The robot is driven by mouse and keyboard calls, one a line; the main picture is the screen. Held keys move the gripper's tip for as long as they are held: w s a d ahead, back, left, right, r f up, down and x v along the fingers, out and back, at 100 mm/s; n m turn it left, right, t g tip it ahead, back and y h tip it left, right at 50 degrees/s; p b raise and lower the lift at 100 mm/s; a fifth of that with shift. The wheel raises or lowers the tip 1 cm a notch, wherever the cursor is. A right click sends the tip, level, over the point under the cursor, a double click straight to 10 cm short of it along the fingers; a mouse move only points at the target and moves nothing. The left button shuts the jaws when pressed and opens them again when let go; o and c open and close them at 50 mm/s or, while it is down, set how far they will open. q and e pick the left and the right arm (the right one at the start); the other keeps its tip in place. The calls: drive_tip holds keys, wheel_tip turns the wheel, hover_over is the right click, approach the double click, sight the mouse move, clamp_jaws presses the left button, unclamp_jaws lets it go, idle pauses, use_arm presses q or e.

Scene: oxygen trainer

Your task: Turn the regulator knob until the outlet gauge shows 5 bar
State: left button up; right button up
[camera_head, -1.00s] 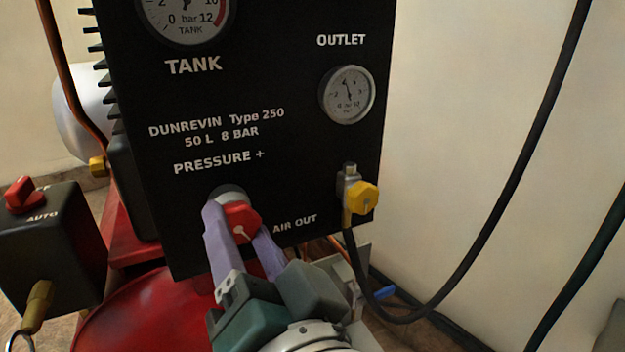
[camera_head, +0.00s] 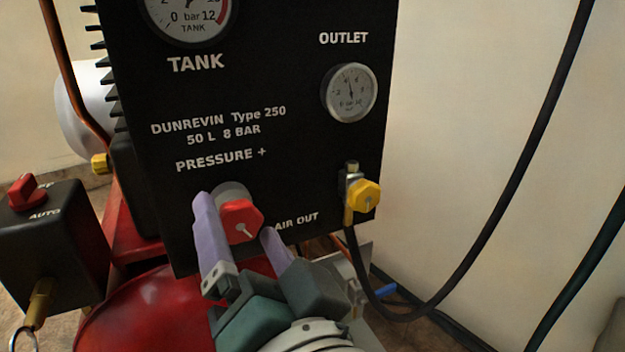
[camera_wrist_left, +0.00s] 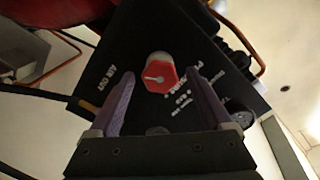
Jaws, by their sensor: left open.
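The red regulator knob (camera_head: 241,221) with a white pointer line sits on the black panel under the PRESSURE + label. It also shows in the left wrist view (camera_wrist_left: 160,74), between and beyond the fingers. My left gripper (camera_head: 238,218) is open, its purple fingers on either side of the knob with visible gaps. Its fingers also show in the wrist view (camera_wrist_left: 158,88). The outlet gauge (camera_head: 349,92) is at the panel's upper right. Its needle points nearly straight up, slightly left; the small numbers are too blurred to read surely. My right gripper is not in view.
A yellow air-out valve (camera_head: 364,195) with a black hose (camera_head: 480,220) is right of the knob. The tank gauge (camera_head: 188,14) is cut off at the top. A dark switch box (camera_head: 50,245) with a red switch is at left. The red tank (camera_head: 140,310) lies below.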

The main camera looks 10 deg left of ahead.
use_arm(q)
drive_tip(key=b+v, duration=0.1)
drive_tip(key=v, duration=0.9)
drive_tip(key=s+a+r+n+g+h+p, duration=0.1)
drive_tip(key=s+a+r+g+h+p, duration=0.2)
drive_tip(key=r+p, duration=0.65)
drive_tip(key=s+a+r+g+p, duration=0.3)
drive_tip(key=a+r+g+p, duration=0.25)
drive_tip(key=p, duration=0.95)
drive_tip(key=s+a+r+n+g+h+p, duration=0.1)
drive_tip(key=s+a+r+g+h+p, duration=0.15)
drive_tip(key=a+r+p, duration=0.65)
drive_tip(key=s+d+r+m+h+p, duration=0.1)
drive_tip(key=d+r+h+p, duration=0.1)
drive_tip(key=r+p, duration=2.7)
drive_tip(key=s+d+r+h+p, duration=0.1)
drive_tip(key=d+r+h+p, duration=0.1)
drive_tip(key=r+p, duration=2.7)
drive_tip(key=shift+m+h+p, duration=0.35)
drive_tip(key=shift+m+p, duration=0.05)
